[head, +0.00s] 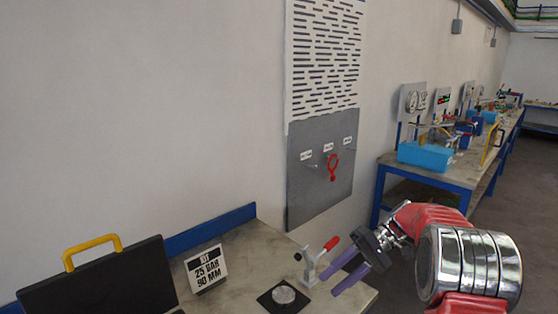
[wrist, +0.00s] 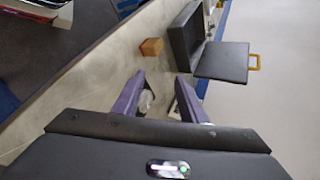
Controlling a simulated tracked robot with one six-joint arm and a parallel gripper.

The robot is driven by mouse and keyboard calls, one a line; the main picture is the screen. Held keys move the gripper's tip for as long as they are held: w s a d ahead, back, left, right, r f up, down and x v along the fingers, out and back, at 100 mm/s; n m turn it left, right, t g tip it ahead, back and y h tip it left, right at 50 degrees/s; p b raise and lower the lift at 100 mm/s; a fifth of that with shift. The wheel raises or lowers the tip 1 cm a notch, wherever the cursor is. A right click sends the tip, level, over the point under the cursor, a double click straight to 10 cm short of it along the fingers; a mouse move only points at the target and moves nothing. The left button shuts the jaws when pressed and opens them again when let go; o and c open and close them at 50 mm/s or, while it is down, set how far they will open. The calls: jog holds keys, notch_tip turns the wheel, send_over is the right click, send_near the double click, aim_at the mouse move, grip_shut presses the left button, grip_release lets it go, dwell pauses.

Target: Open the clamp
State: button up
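The clamp (head: 310,272) is a small metal toggle clamp with a red-tipped handle (head: 331,243), standing on the bench near its front right corner. The handle slants up to the right. My gripper (head: 329,286) has two purple fingers, spread apart with nothing held. In the head view it is just right of the clamp and points down-left; I cannot tell the exact gap. The wrist view also shows my gripper (wrist: 161,77). A small pale metallic shape (wrist: 146,101) shows beside its left finger, partly hidden; I cannot tell whether it is the clamp.
A round metal disc on a black plate (head: 283,295) lies beside the clamp. A wooden block (wrist: 152,47) shows in the wrist view. A grey panel (head: 320,170) hangs behind.

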jog(key=s+a+r+m+t+h, duration=0.1)
jog(key=s+r+t+h, duration=0.25)
jog(key=s, duration=0.65)
jog(key=s+a+r+t+h, duration=0.15)
jog(key=s+r+h, duration=0.35)
jog(key=s, duration=0.5)
jog(key=s+d+f+t+h, duration=0.1)
jog(key=s+d+t+h, duration=0.1)
jog(key=s+t, duration=0.3)
jog(key=shift+s+d+f, duration=0.2)
jog(key=shift+s+d, duration=0.5)
jog(key=shift+s, duration=0.6)
jog(key=shift+h, duration=0.25)
